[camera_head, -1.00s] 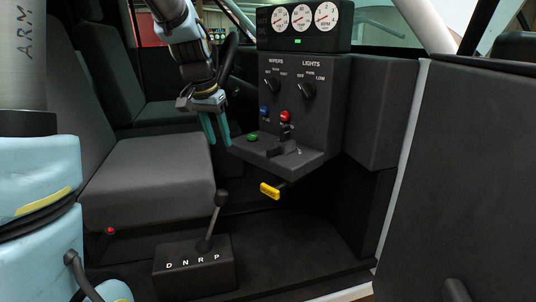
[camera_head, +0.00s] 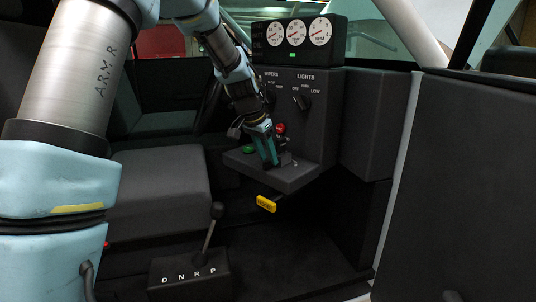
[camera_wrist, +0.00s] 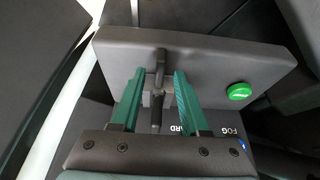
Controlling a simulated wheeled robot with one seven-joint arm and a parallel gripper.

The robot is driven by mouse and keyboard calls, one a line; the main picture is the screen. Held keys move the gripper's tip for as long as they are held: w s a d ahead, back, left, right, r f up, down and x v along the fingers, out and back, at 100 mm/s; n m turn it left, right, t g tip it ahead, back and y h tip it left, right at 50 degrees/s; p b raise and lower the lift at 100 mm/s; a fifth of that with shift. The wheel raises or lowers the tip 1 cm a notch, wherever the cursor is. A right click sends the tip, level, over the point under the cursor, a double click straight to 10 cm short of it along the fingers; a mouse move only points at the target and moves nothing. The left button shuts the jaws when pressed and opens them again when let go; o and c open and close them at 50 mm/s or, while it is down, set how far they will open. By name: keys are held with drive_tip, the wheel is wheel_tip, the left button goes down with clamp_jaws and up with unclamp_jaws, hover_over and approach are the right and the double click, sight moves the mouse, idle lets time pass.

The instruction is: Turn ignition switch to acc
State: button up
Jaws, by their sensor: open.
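A dark handle that looks like the ignition switch (camera_wrist: 161,60) stands on the grey dash shelf (camera_wrist: 225,62) in the wrist view. My gripper (camera_wrist: 160,82) is open, with one green finger to the left of the handle and one to the right. Gaps show on both sides, and I cannot tell how deep the fingers reach. A second dark stem (camera_wrist: 156,108) shows nearer, between the fingers. In the head view my gripper (camera_head: 270,163) points down over the shelf (camera_head: 285,181) and largely hides the switch. The switch's position marks are not readable.
A green button (camera_wrist: 239,91) sits on the shelf beside my right finger in the wrist view. Wiper and light knobs (camera_head: 302,100) are on the panel above. A red knob (camera_head: 281,127) is close to my gripper. A yellow handle (camera_head: 266,204) hangs below.

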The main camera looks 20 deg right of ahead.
drive_tip(key=shift+w+d+f, duration=0.1)
drive_tip(key=shift+d+f, duration=0.05)
drive_tip(key=shift+f, duration=0.35)
clamp_jaws()
idle(1.2)
